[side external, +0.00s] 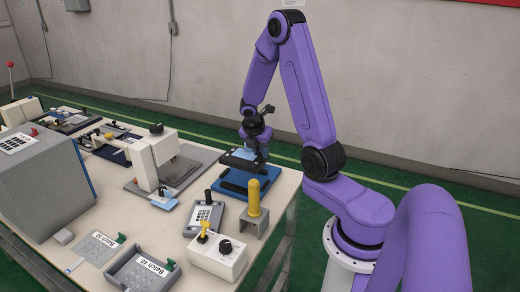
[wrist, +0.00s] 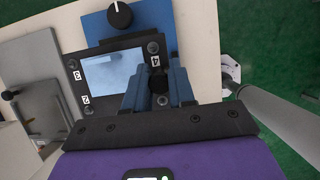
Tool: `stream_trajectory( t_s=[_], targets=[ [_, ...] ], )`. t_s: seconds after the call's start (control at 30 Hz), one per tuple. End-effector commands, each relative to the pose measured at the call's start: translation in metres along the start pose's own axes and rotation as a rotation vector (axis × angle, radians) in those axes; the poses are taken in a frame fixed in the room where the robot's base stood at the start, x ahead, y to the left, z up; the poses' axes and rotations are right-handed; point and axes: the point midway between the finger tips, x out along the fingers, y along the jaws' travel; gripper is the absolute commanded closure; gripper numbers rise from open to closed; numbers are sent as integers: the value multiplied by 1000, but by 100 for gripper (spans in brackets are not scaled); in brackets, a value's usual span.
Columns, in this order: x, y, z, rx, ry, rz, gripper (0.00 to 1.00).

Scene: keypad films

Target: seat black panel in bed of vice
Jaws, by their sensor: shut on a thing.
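The black panel (wrist: 84,96), with a pale blue window and numbered, screwed corners, lies across the middle of the wrist view. In the side view the black panel (side external: 236,162) appears above the blue vice (side external: 232,190), which stands at the table's far right edge. The blue vice (wrist: 98,27) also shows behind the panel in the wrist view, with a black knob on it. My gripper (wrist: 157,84) is shut on the panel's right side, its blue fingers covering part of it; it also shows in the side view (side external: 258,152). Contact between panel and bed is hidden.
A white press (side external: 152,150) on a grey base stands left of the vice. A yellow-topped post (side external: 254,196), a grey keypad (side external: 204,213) and a white box with knobs (side external: 218,252) stand nearer. Labelled trays (side external: 142,272) lie in front.

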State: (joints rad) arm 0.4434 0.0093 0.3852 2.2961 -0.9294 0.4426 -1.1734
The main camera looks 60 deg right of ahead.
Motion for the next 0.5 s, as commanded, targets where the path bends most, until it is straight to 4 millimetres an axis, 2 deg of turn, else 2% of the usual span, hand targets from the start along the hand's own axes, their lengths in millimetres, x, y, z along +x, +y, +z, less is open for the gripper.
stream_trajectory(
  t_s=[0.5],
  targets=[
    [38, 0, -16, -4, 0, -3, 100]
  ],
)
